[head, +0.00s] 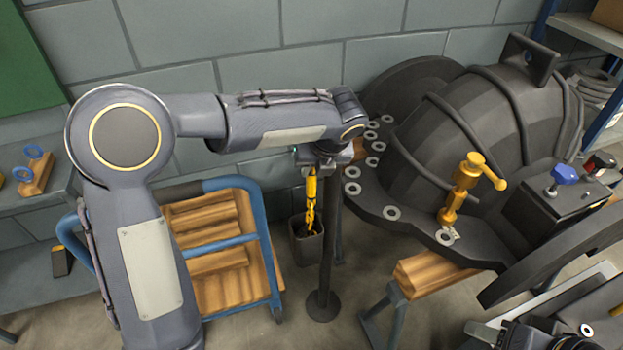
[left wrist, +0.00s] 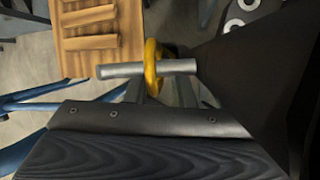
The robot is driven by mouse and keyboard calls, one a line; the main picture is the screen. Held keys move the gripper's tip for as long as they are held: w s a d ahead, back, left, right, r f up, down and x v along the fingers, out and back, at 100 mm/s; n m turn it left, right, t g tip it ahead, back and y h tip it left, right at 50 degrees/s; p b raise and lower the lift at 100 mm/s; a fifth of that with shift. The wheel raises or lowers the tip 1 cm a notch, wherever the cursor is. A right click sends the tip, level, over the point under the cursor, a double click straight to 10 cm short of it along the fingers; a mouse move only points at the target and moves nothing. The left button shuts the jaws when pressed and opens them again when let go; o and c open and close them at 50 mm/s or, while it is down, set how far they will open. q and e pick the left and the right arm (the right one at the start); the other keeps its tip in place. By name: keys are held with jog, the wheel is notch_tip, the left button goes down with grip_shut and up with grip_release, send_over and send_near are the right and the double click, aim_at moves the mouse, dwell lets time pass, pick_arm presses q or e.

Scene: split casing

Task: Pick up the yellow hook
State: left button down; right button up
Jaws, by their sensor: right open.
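The yellow hook (head: 311,187) hangs upright just under my left gripper (head: 322,153), beside a dark post, with a yellow chain (head: 310,216) below it. My left gripper's dark body fills the lower part of that view. My right gripper (head: 500,335) is partly in view at the bottom right, open and far from the hook.
The dark post stands on a round base (head: 322,306), next to a dark bin (head: 307,243). A blue cart with wooden slats (head: 214,262) is left of it. A large dark casing (head: 480,125) with a yellow lever fitting (head: 460,190) and several washers is on the right, above a wooden trestle (head: 432,274).

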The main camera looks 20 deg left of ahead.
dwell(0.3)
pick_arm(q)
jog(key=shift+r, duration=0.55)
jog(key=shift+s+a+r, duration=0.1)
jog(key=shift+a, duration=0.15)
jog(key=s+a, duration=0.5)
jog(key=a, duration=0.2)
notch_tip(320, 180, up, 14)
jog(key=p, duration=0.4)
jog(key=shift+w+d, duration=0.35)
jog(key=shift+d, duration=0.1)
